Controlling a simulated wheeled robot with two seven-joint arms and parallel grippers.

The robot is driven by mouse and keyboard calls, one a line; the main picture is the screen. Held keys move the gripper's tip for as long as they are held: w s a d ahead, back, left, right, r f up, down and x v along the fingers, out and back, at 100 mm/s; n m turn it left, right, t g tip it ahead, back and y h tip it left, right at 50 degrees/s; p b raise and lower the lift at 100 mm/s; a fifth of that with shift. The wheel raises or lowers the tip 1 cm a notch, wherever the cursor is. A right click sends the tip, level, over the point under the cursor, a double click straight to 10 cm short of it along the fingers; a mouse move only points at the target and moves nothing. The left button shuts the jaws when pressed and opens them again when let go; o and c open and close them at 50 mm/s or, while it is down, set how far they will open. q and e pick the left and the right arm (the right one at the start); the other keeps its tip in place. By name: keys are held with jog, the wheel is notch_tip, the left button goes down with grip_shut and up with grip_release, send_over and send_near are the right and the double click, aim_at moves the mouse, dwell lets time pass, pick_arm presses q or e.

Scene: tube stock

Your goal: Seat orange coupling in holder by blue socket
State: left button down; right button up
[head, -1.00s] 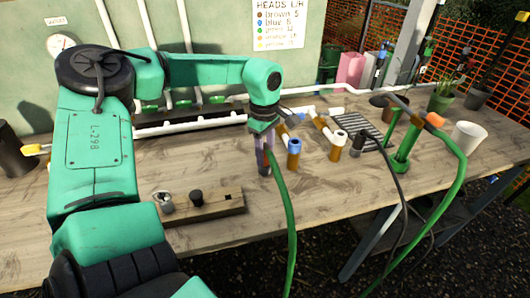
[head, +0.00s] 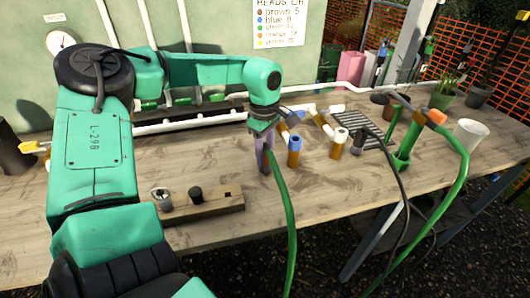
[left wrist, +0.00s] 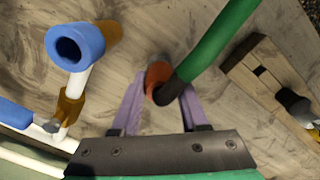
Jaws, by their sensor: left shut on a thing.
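My left gripper (head: 266,163) is shut on the orange coupling (left wrist: 157,75) at the end of a green hose (head: 286,218). In the left wrist view the coupling sits between the two purple fingers (left wrist: 157,105), with a dark sleeve leading into the hose. Its lower end is hard to make out in the head view. The blue socket (head: 294,144), a blue rim on a brown upright body, stands just right of the gripper; it also shows in the left wrist view (left wrist: 72,45). I cannot tell which part is the holder. My right gripper is out of view.
A wooden block (head: 222,203) with a black knob lies in front left. A white-topped brown socket (head: 339,137) and a dark grille (head: 372,138) lie to the right.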

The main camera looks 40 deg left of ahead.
pick_arm(q)
jog(key=shift+f, duration=0.1)
jog(key=shift+c, duration=1.7)
grip_release()
